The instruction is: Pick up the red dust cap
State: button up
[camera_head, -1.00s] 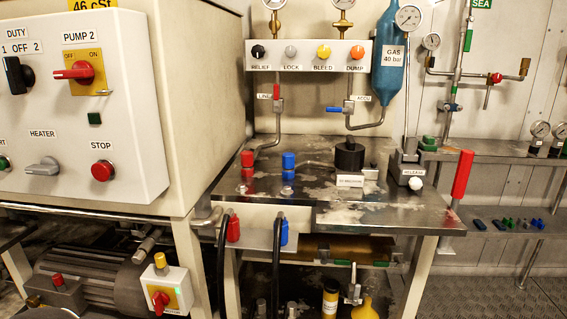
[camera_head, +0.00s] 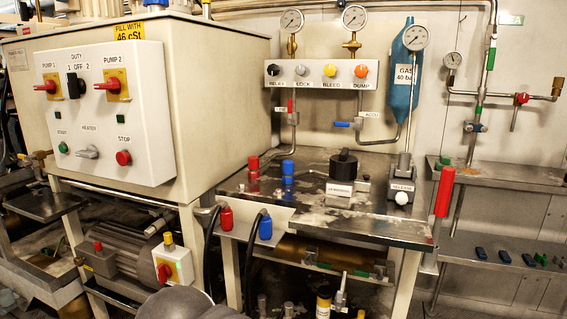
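A red cap-like piece (camera_head: 253,166) stands upright at the left back of the metal bench (camera_head: 330,212), beside a similar blue piece (camera_head: 288,168). A second red piece (camera_head: 226,217) sits on the pale front panel below the bench top, at the end of a black hose. A blue one (camera_head: 265,227) is beside it with another hose. The frames do not show for certain which red piece is the dust cap. My gripper is not in view. A grey rounded shape at the bottom edge looks like part of my arm.
A beige cabinet with a control panel (camera_head: 105,110) stands left of the bench. A black round knob (camera_head: 343,163) and a release block (camera_head: 401,190) stand on the bench. A long red handle (camera_head: 444,192) rises at its right edge. A motor (camera_head: 122,262) sits below left.

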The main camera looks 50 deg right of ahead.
aim_at(253, 161)
jog(key=z, duration=1.7)
